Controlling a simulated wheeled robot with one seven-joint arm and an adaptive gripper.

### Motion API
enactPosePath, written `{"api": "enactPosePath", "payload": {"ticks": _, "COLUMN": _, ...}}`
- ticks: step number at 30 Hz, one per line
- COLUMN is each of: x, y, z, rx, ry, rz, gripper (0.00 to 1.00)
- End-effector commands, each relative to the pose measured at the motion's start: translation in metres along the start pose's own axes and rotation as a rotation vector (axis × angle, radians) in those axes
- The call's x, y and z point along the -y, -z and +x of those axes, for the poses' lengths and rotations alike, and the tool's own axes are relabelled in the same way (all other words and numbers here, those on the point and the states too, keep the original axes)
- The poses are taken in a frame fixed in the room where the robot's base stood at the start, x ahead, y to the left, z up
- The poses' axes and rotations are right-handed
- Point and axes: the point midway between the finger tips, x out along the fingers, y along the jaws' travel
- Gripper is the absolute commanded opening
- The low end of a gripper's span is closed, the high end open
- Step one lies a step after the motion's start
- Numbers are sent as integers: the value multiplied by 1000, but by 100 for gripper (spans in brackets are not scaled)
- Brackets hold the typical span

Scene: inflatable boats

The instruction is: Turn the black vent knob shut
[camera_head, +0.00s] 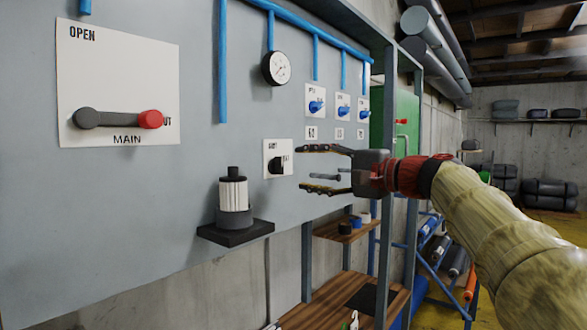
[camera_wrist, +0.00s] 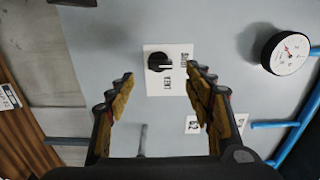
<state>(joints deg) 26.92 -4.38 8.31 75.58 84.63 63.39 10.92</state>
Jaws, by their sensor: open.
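In the wrist view the knob (camera_wrist: 157,62) lies ahead, between the fingertips in the picture. A short white mark on it points toward the plate's right side there. The lettering at the right and lower edges is too small to read surely. My gripper (camera_head: 302,168) is open and empty, its fingers pointing left at the knob with a small gap. Both fingers also show in the wrist view (camera_wrist: 160,76), apart from the knob.
A large lever (camera_head: 118,118) with a red end is on the MAIN plate at left. A black-and-white cylinder (camera_head: 233,198) stands on a dark shelf left of the knob. A gauge (camera_head: 276,68), blue pipes and blue valves (camera_head: 316,106) are above. A wooden shelf (camera_head: 345,230) lies below.

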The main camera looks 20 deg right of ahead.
Motion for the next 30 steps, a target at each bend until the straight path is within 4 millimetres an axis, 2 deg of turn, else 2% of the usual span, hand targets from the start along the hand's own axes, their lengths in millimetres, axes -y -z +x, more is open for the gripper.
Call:
{"api": "enactPosePath", "payload": {"ticks": 3, "x": 0, "y": 1, "z": -23, "rx": -3, "ry": 0, "rz": 0, "gripper": 52}}
{"api": "enactPosePath", "payload": {"ticks": 10, "x": 0, "y": 0, "z": -46, "rx": -1, "ry": 0, "rz": 0, "gripper": 52}}
{"api": "enactPosePath", "payload": {"ticks": 27, "x": 0, "y": 0, "z": -49, "rx": -1, "ry": 0, "rz": -7, "gripper": 52}}
{"api": "enactPosePath", "payload": {"ticks": 29, "x": -5, "y": 6, "z": -49, "rx": -19, "ry": -17, "rz": -26, "gripper": 52}}
{"api": "enactPosePath", "payload": {"ticks": 30, "x": -15, "y": 10, "z": -49, "rx": -33, "ry": -44, "rz": -38, "gripper": 52}}
